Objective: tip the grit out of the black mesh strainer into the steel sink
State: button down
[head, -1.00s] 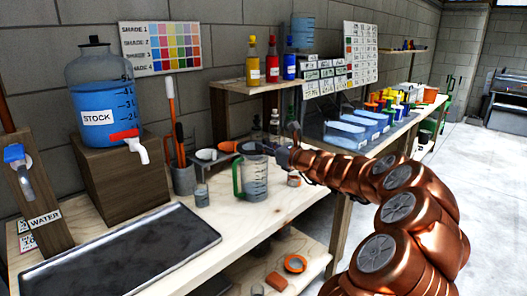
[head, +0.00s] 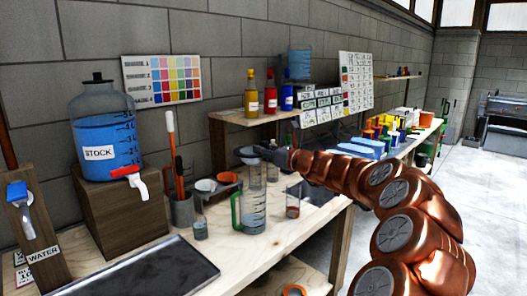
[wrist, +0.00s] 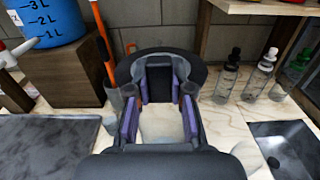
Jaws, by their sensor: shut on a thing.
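The black mesh strainer (head: 248,153) is held up above the bench, over the green-handled measuring jug, in the head view. My gripper (head: 277,155) is shut on its right side. In the wrist view the dark rounded rim of the strainer (wrist: 198,72) shows just beyond my gripper (wrist: 160,88), whose purple-padded fingers stand on either side. Any grit is not visible. The steel sink (head: 318,192) is set in the bench to the right of the jug, partly behind a small glass. The sink also shows at lower right in the wrist view (wrist: 288,148), apart from the strainer.
The jug (head: 252,212) and a glass (head: 292,205) stand near the bench's front edge. A tool pot (head: 182,210), stock tank (head: 100,135) and dark tray (head: 150,272) are at left. Bottles (wrist: 228,75) stand behind the sink. A shelf (head: 225,125) is behind the strainer.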

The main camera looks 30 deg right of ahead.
jog(key=shift+r+p, duration=1.55)
jog(key=shift+r, duration=0.05)
dwell(0.4)
